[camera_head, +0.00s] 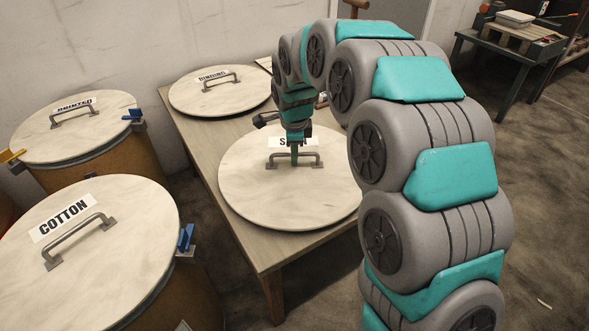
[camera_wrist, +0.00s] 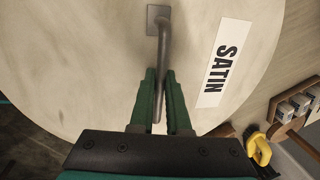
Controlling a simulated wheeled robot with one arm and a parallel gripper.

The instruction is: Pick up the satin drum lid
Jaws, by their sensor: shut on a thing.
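The satin drum lid (camera_head: 250,190) is a round pale disc lying on the wooden table, with a grey bar handle (camera_head: 312,166) across its middle. Its label is partly hidden by my arm in the head view, and reads SATIN in the wrist view (camera_wrist: 222,62). My gripper (camera_head: 294,160) is at the handle from above. In the wrist view the green fingers of my gripper (camera_wrist: 160,88) are on either side of the handle bar (camera_wrist: 164,52), shut on it. The lid appears flat on the table; I cannot tell any gap under it.
A second lid marked BINDING (camera_head: 215,98) lies on the table (camera_head: 198,140) behind. Drums with lids marked COTTON (camera_head: 125,235) and PRINTED (camera_head: 45,140) stand at left, with blue and yellow clips. A workbench (camera_head: 505,45) stands at the back right. Floor at right is mostly clear.

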